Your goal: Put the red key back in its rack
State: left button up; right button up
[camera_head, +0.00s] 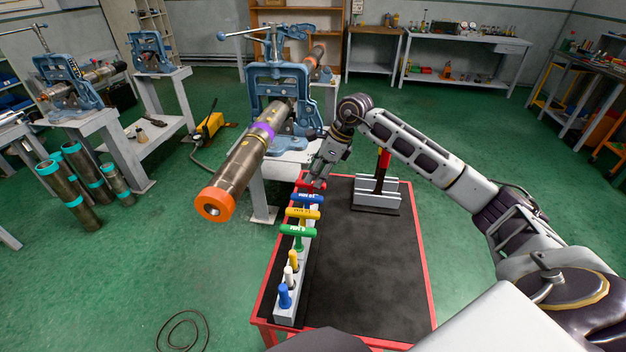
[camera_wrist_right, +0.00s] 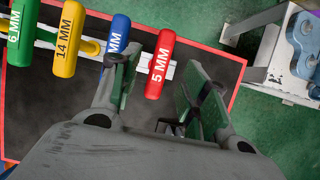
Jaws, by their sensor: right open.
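The red key, marked 5 MM (camera_wrist_right: 160,65), has a red T-shaped handle. It is at the far end of the row of T-handled keys in the grey rack (camera_head: 291,313), and in the head view its handle (camera_head: 312,184) is partly hidden by my right gripper (camera_head: 317,182). In the right wrist view, the open right gripper (camera_wrist_right: 160,75) has one finger on each side of the red handle, with gaps visible. How deep the key sits is hidden. My left gripper is not in view.
Blue (camera_head: 308,198), yellow (camera_head: 303,213) and green (camera_head: 298,231) T-handled keys stand beside it. A red-and-black tool stands at a grey block (camera_head: 377,201). The black, red-edged tabletop (camera_head: 370,260) is clear at right. An orange-ended pipe (camera_head: 228,182) juts out left.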

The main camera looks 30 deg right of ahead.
jog(key=shift+v, duration=1.25)
jog(key=shift+r, duration=0.1)
jog(key=shift+r, duration=0.15)
notch_tip(320, 180, up, 3)
jog(key=p, duration=0.3)
notch_tip(320, 180, up, 8)
jog(key=p, duration=0.8)
jog(key=shift+r+p, duration=0.1)
jog(key=shift+p, duration=0.2)
